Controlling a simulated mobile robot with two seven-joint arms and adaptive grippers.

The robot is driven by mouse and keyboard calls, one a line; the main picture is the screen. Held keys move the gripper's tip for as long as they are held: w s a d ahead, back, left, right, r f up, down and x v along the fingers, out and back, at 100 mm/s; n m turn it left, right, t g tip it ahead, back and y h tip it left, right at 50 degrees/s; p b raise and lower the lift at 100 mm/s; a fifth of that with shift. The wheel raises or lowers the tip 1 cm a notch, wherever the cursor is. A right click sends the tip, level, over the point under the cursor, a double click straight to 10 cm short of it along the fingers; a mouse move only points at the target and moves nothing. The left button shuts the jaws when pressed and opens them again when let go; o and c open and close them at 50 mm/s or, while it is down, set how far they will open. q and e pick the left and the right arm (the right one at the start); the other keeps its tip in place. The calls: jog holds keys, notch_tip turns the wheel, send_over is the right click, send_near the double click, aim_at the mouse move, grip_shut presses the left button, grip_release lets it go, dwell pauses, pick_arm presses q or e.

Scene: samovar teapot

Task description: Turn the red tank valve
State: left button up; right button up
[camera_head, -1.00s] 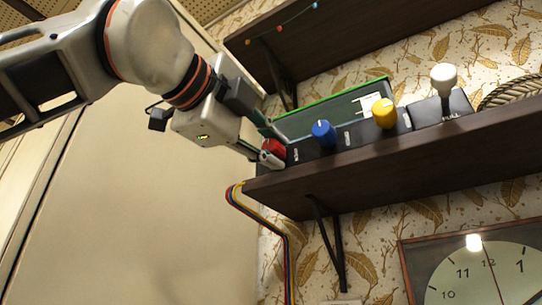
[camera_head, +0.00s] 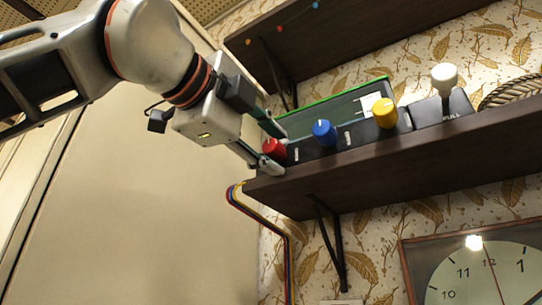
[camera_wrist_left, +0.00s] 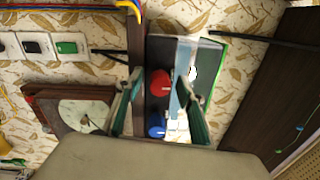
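The red valve knob (camera_head: 273,149) sits at the left end of a dark panel on the brown shelf. It also shows in the left wrist view (camera_wrist_left: 161,83). My left gripper (camera_head: 272,147) is at the red knob, with one finger on each side of it. In the left wrist view, the left gripper (camera_wrist_left: 160,77) is open, with gaps between the fingers and the knob. Whether either fingertip touches it is hard to tell. My right gripper is not in view.
A blue knob (camera_head: 323,133), a yellow knob (camera_head: 384,113) and a white pull knob (camera_head: 444,78) stand to the right on the panel. A green-edged board (camera_head: 345,104) is behind them. The shelf (camera_head: 400,155) lies below; a clock (camera_head: 480,275) hangs lower right.

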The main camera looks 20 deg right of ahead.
pick_arm(q)
jog(key=v, duration=1.2)
jog(key=shift+f, duration=0.1)
dwell(0.4)
